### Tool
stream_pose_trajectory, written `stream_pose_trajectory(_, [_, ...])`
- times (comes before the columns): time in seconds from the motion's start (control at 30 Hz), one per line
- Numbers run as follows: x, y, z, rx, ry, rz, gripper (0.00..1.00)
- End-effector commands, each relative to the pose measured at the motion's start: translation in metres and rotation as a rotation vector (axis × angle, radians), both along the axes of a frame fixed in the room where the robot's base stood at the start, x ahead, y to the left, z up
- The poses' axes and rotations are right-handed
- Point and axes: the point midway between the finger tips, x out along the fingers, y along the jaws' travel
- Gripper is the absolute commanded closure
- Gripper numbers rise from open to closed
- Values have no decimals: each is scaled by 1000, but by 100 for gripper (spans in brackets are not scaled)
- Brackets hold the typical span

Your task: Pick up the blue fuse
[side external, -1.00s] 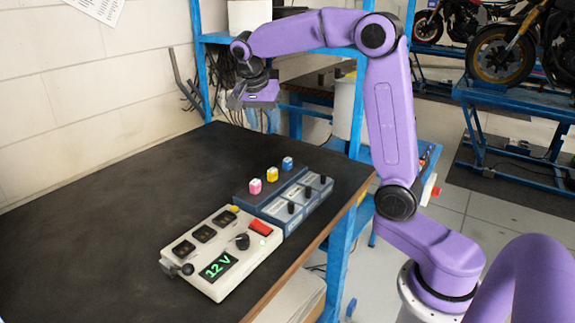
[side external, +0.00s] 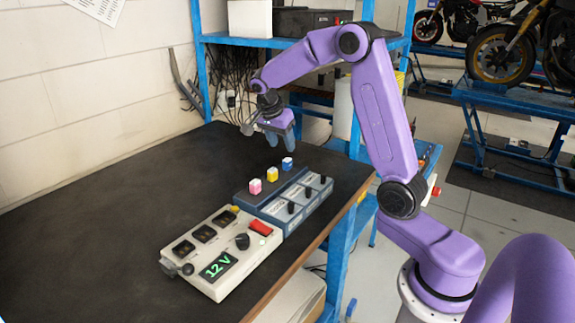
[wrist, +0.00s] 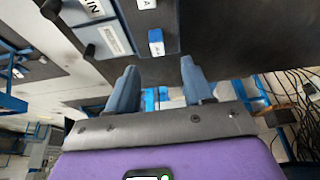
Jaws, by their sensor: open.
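The blue fuse (side external: 287,163) stands at the far right end of a row of fuses on a dark blue-grey block (side external: 243,197). It also shows in the wrist view (wrist: 156,42), beyond and between my fingertips, apart from them. My gripper (side external: 283,150) is above the table's far end, just above and behind the blue fuse in the side view. In the wrist view my gripper (wrist: 159,80) is open, with nothing between its two blue-grey fingers.
A yellow fuse (side external: 271,174) and a pink fuse (side external: 255,186) stand in the same row. A row of black switches (side external: 307,192) lies in front. A white 12 V tester (side external: 218,270) sits at the near left. The dark tabletop (side external: 110,220) is clear to the left.

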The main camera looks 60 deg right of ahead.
Motion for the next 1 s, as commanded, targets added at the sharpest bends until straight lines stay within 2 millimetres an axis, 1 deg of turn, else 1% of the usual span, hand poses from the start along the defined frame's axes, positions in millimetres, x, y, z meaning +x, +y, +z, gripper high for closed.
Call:
stream_pose_trajectory(0.03, [0, -2, -6, 0, 2, 0, 49])
stream_pose_trajectory(0.27, [-1, -7, -18, 0, 2, 0, 49])
stream_pose_trajectory(0.5, [-3, -18, -50, 0, 4, 0, 49])
stream_pose_trajectory(0.6, [-3, -21, -58, 1, 3, 1, 49])
stream_pose_trajectory(0.7, [-3, -23, -61, 0, 1, 0, 49])
stream_pose_trajectory(0.9, [-3, -23, -61, 0, 0, 1, 49])
stream_pose_trajectory(0.97, [-3, -23, -61, 0, 0, 1, 68])
stream_pose_trajectory(1.0, [-3, -23, -61, 0, 0, 1, 82])
